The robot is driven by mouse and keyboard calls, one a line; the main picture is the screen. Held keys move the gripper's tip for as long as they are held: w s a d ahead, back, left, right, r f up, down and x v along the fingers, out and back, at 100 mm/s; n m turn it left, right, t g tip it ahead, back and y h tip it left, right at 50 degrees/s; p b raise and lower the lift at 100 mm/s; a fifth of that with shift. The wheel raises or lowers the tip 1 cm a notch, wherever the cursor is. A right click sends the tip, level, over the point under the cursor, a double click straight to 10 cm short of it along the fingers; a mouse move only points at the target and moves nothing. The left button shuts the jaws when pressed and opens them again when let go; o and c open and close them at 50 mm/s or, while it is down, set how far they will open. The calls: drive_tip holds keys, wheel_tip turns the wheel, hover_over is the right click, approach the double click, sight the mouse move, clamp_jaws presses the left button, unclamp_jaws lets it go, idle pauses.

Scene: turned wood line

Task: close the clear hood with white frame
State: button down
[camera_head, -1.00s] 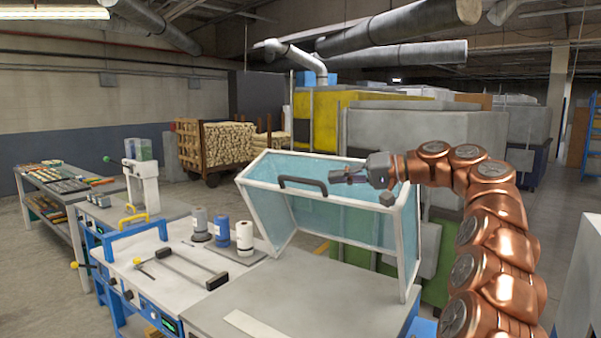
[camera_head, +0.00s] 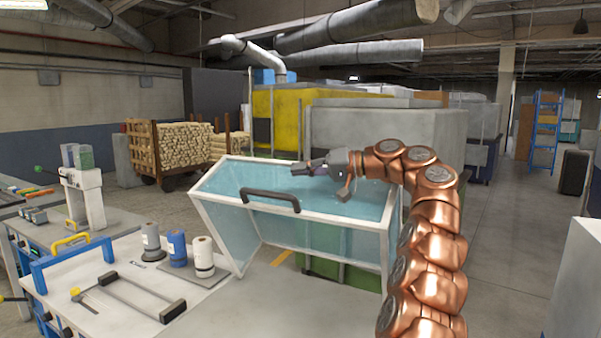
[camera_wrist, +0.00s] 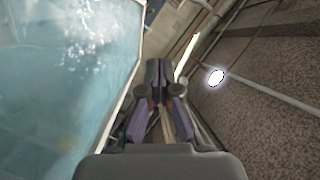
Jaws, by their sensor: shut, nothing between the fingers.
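The clear hood with white frame (camera_head: 310,211) stands tilted open over the grey bench top, with bluish see-through panels. A dark handle (camera_head: 270,199) is on its front side. My gripper (camera_head: 294,169) is at the far upper side of the hood, behind the handle, pointing left. Its fingers are together with nothing between them. In the wrist view my gripper (camera_wrist: 160,66) shows beside the hood's clear panel (camera_wrist: 65,70), which fills the left side. I cannot tell whether the fingers touch the frame.
The bench top (camera_head: 283,291) under the hood is clear in front. A wood-filled cart (camera_head: 170,147) and large grey covers (camera_head: 390,125) stand behind. Open floor lies at the right.

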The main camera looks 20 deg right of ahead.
hover_over(268, 209)
drive_tip(key=w+d, duration=0.2)
drive_tip(key=w, duration=0.1)
drive_tip(key=shift+s+d+f, duration=0.15)
drive_tip(key=shift+s+f, duration=0.1)
drive_tip(key=shift+f, duration=0.5)
drive_tip(key=shift+s, duration=0.25)
drive_tip(key=shift+s+a+f+b, duration=0.2)
drive_tip(key=shift+a+f+b, duration=0.15)
drive_tip(key=shift+a+b, duration=0.1)
drive_tip(key=shift+s+a+f, duration=0.1)
drive_tip(key=shift+s+a, duration=0.1)
drive_tip(key=shift+s, duration=0.1)
drive_tip(key=shift+s+a+f+b, duration=0.3)
drive_tip(key=shift+s+a+f, duration=0.15)
drive_tip(key=shift+f, duration=0.15)
drive_tip(key=shift+f, duration=0.1)
